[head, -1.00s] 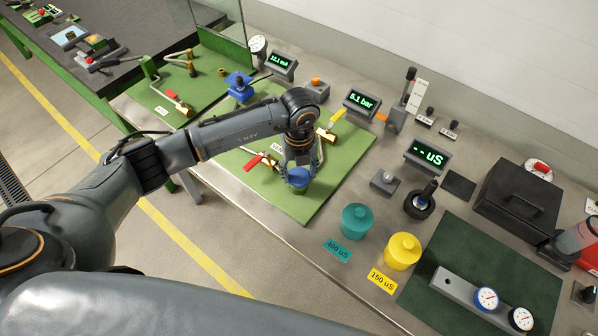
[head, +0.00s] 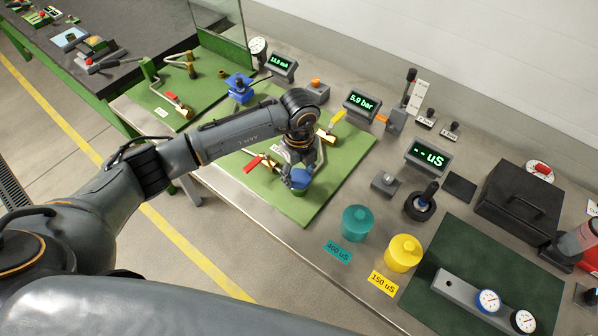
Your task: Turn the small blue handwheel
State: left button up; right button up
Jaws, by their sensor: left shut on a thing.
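The small blue handwheel (head: 299,178) sits on a green base near the front edge of the green mat (head: 322,205). My left gripper (head: 298,170) reaches down onto it from above and is shut on it. The fingers hide part of the wheel. The display behind (head: 362,103) reads 5.9 bar. My right gripper is not in view.
A teal jar (head: 357,222) and a yellow jar (head: 403,253) stand to the right. A black case (head: 518,198) is at the far right.

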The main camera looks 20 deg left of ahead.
aim_at(299, 177)
pick_arm(q)
jog(key=o, duration=1.2)
jog(key=shift+c, duration=0.2)
notch_tip(299, 177, up, 12)
